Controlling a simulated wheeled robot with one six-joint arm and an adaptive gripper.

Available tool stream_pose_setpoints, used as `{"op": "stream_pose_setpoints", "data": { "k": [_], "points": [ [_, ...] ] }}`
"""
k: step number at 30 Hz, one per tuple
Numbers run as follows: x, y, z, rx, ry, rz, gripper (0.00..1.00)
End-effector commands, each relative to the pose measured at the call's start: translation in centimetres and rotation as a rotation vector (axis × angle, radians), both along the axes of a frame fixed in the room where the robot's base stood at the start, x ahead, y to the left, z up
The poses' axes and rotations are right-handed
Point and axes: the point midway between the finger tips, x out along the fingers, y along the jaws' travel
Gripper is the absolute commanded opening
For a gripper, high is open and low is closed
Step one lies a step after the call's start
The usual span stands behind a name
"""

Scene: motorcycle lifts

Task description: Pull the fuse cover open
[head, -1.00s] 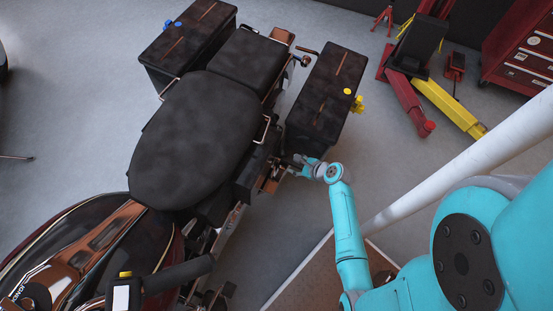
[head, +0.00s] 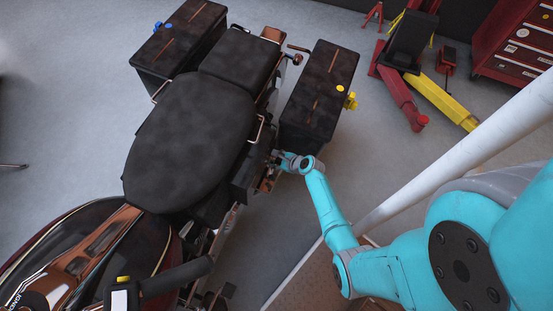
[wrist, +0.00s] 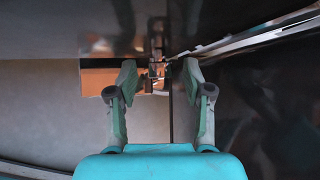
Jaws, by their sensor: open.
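The motorcycle (head: 190,140) stands at the left in the head view. My gripper (head: 276,160) is at its right side, beside the dark side panel under the seat and near a small copper-coloured part (head: 266,182). In the wrist view my gripper (wrist: 160,78) is open, with its two fingers spread. A small metal piece (wrist: 156,62) shows between the fingertips, under a dark panel edge. I cannot tell whether the fingers touch it. A copper surface (wrist: 98,82) shows beside the left finger. I cannot clearly make out which part is the fuse cover.
A dark pannier (head: 318,95) with yellow knobs hangs close behind my gripper. A white post (head: 470,130) rises at the right, near my arm. A red and yellow lift (head: 440,100) and a red tool cabinet (head: 515,45) stand at the back right. The grey floor between is clear.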

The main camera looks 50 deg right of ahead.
Motion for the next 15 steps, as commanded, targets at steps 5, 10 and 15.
{"op": "stream_pose_setpoints", "data": {
  "k": [5, 10, 15],
  "points": [
    [0.00, -0.01, 0.01, 0.000, 0.000, 0.000, 0.46],
    [-0.01, -0.01, 0.02, 0.000, 0.000, 0.000, 0.03],
    [-0.02, 0.00, 0.01, 0.000, 0.000, 0.000, 0.00]
  ]
}}
